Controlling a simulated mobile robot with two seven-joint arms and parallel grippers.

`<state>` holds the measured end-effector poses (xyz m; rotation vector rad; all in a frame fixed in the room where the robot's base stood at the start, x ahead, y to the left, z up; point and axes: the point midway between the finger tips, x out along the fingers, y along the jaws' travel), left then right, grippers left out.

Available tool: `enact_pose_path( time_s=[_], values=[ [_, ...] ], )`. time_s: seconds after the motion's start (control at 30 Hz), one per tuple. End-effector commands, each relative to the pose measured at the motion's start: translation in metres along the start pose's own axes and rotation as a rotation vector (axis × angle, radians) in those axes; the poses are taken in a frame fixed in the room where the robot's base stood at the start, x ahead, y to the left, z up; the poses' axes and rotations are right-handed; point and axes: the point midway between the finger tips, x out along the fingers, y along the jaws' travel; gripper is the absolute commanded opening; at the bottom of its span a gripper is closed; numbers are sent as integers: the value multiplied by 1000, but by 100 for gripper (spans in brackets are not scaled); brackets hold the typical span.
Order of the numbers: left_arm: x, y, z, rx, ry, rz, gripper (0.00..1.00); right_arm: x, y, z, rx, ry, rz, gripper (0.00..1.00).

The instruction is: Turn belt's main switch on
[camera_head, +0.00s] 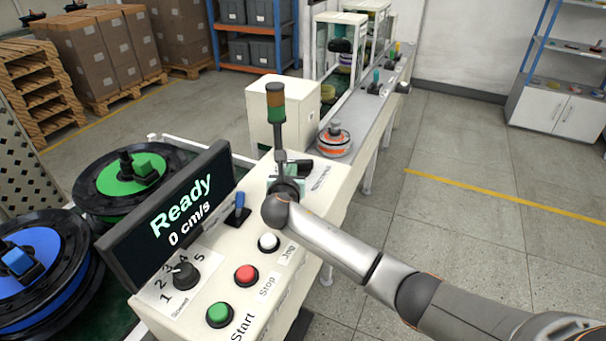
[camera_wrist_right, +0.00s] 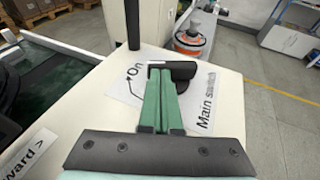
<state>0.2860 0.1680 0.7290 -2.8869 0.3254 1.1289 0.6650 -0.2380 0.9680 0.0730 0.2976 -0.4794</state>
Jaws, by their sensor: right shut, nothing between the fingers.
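The main switch (camera_wrist_right: 180,68) shows in the right wrist view as a black knob on a pale label plate (camera_wrist_right: 120,90) marked "On" and "Main switch". My right gripper (camera_wrist_right: 164,84) has its green fingers closed together, with nothing between them. The fingertips are at the knob's near left side; I cannot tell whether they touch it. The fingers hide part of the plate and knob. In the head view my right gripper (camera_head: 284,172) is over the far end of the control panel (camera_head: 222,268). The display (camera_head: 172,212) reads "Ready" and "0 cm/s". My left gripper is not in view.
A signal tower (camera_head: 277,118) stands close behind my right gripper. Nearer on the panel are a blue lever (camera_head: 238,211), a speed knob (camera_head: 183,275), and white, red (camera_head: 246,275) and green buttons. The conveyor (camera_head: 368,115) runs beyond, carrying an orange-and-white part (camera_head: 335,141).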

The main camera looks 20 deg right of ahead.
Motion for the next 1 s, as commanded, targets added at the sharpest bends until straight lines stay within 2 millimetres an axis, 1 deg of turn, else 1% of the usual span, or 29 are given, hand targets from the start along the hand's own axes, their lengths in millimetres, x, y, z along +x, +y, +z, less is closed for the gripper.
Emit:
enact_pose_path(
  time_s=[0.03,0.1,0.4,1.0],
  values=[
    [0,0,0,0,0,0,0,0,4,1,13,1,-37,0],
    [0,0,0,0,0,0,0,1,6,1,29,1,-89,0],
    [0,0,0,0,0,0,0,4,9,2,84,1,-268,0],
    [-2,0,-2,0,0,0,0,7,11,2,84,0,-264,0]
  ],
)
